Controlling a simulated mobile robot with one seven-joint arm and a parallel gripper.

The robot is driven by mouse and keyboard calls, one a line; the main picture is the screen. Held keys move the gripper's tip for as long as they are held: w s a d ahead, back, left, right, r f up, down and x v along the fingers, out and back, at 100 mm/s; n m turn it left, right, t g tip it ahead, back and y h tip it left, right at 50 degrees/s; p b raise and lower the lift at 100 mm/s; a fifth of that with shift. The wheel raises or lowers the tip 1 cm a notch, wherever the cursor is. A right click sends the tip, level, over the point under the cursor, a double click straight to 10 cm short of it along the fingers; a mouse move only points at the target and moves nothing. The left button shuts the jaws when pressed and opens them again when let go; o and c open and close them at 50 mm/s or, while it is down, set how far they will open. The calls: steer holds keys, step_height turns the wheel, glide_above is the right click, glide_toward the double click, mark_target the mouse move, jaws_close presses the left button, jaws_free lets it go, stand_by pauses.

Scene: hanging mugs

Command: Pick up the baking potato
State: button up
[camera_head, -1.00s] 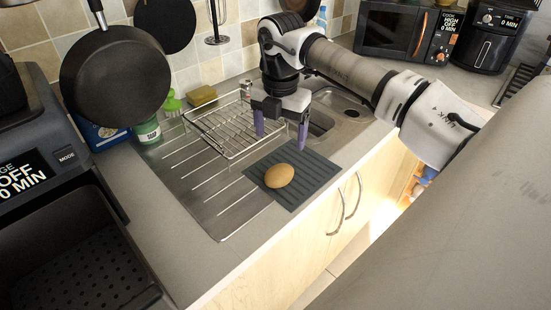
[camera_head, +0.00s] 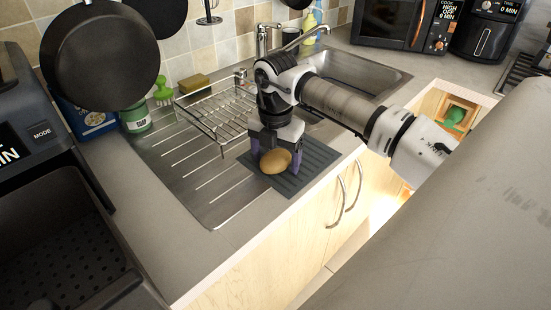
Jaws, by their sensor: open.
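The baking potato (camera_head: 274,161) is a tan oval lying on a dark grey ribbed mat (camera_head: 316,162) on the counter by the sink. My gripper (camera_head: 275,166) points down over the mat, with its purple fingers on the left and right of the potato. The fingers look low, close to the mat, and the potato shows between them. The gripper is open; I cannot tell whether either finger touches the potato.
A wire dish rack (camera_head: 217,112) stands just behind and left on the steel drainer (camera_head: 190,175). The sink basin (camera_head: 352,73) is behind my arm. Black pans (camera_head: 100,55) hang at the upper left. The counter's front edge is close to the mat.

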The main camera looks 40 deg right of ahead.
steer(key=shift+c, duration=0.4)
steer(key=c, duration=1.1)
steer(key=shift+o, duration=0.2)
steer(key=shift+r, duration=0.1)
